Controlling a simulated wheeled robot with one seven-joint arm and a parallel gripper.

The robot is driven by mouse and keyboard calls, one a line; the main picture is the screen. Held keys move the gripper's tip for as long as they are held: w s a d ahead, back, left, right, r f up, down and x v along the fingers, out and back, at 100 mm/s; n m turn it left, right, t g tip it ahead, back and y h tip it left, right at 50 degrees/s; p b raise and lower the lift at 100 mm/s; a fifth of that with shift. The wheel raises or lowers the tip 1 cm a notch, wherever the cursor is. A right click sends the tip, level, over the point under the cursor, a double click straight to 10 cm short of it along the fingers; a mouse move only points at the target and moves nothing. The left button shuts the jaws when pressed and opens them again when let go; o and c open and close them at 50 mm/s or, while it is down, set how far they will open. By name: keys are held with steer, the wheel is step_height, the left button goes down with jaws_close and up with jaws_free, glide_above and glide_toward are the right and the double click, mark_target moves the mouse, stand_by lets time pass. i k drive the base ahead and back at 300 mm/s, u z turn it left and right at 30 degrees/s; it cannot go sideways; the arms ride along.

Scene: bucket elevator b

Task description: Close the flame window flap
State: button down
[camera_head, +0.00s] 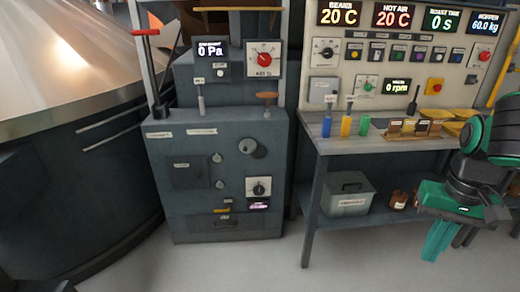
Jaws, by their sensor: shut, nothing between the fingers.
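A grey-blue cabinet (225,215) stands left of centre. On its upper right front is a round fitting, likely the flame window with its flap (254,149): a pale disc at its left overlaps a darker round part. I cannot tell for sure how far the flap stands open. My gripper (434,250) hangs at the lower right, its green fingers pointing down and together, with nothing held. It is well to the right of the cabinet and apart from it, in front of the workbench.
A workbench (385,143) with small tools stands right of the cabinet; a grey box (349,195) sits on its lower shelf. A dial (259,188) and small knobs are on the cabinet front. A large metal drum (70,150) fills the left. The floor (290,268) in front is clear.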

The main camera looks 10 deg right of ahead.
mark_target(247, 145)
steer(key=z, duration=0.45)
steer(key=k, duration=1.05)
steer(key=z, duration=0.2)
steer(key=i, duration=0.4)
steer(key=u, duration=1.15)
steer(key=i, duration=2.15)
steer(key=z, duration=0.25)
